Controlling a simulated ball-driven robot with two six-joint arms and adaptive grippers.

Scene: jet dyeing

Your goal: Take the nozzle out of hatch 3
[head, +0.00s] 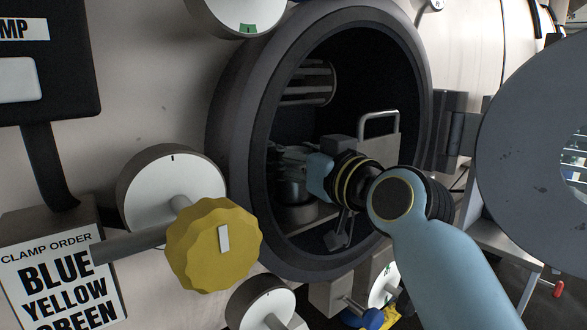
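The round dark hatch opening (222,150) stands open in the pale machine wall. My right arm reaches in through it from the lower right. My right gripper (284,160) is inside, at the left of the opening, in shadow. A dark grey cylindrical piece on a wider round base (295,212), which looks like the nozzle, stands directly below the gripper. I cannot tell whether the fingers touch it or are closed, as they are small, dark and partly hidden by my wrist. My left gripper is out of view.
A grey plate with a loop handle (379,125) stands inside, right of my wrist. A slotted cylinder (310,84) is at the back. A yellow knob (214,246) juts out left of the opening. The open round door (525,150) is at right.

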